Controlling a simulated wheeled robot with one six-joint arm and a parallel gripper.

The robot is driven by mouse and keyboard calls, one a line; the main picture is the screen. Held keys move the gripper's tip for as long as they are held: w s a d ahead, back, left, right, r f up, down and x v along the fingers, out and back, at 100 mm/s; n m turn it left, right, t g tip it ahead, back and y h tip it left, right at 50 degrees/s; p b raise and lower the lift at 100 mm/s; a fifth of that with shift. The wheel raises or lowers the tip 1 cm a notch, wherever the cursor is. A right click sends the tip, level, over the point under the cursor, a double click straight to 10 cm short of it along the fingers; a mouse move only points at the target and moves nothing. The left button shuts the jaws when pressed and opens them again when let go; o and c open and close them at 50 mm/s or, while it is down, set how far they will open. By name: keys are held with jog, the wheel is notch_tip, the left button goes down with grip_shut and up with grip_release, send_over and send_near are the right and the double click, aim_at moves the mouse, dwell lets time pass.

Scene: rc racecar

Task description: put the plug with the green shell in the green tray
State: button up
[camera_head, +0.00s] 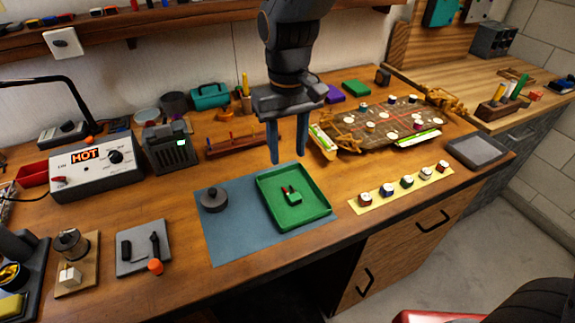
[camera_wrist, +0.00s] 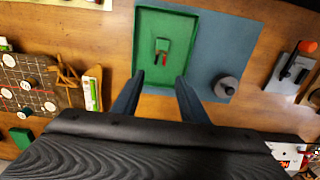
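The green tray (camera_head: 309,209) lies flat on a blue mat on the workbench; it also shows in the wrist view (camera_wrist: 150,24). A small plug with a green shell and red and dark prongs (camera_head: 293,197) lies inside the tray, near its middle; the wrist view shows it too (camera_wrist: 161,53). My gripper (camera_head: 288,158) points down above the tray's far side. Its two fingers stand apart with nothing between them, and they are clear of the plug. In the wrist view the fingertips (camera_wrist: 160,77) show at the tray's edge.
A dark round knob-like object (camera_head: 214,200) sits on the blue mat (camera_head: 235,245) left of the tray. A yellow strip (camera_head: 377,195) with several small connectors lies to the right. A wooden board with a wired circuit (camera_head: 385,125) stands behind. A HOT-display station (camera_head: 97,168) stands left.

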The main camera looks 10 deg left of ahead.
jog(key=s+d+f+m, duration=0.2)
jog(key=d+m, duration=0.1)
jog(key=d, duration=0.9)
jog(key=s+d+f+m+t, duration=0.1)
jog(key=s+d+f+m, duration=0.1)
jog(key=d, duration=1.1)
jog(key=shift+s+d+m, duration=0.3)
jog(key=shift+s+m, duration=0.4)
jog(key=shift+s, duration=0.15)
jog(key=shift+f, duration=0.1)
jog(key=shift+f+b, duration=0.3)
jog(key=shift+b, duration=0.15)
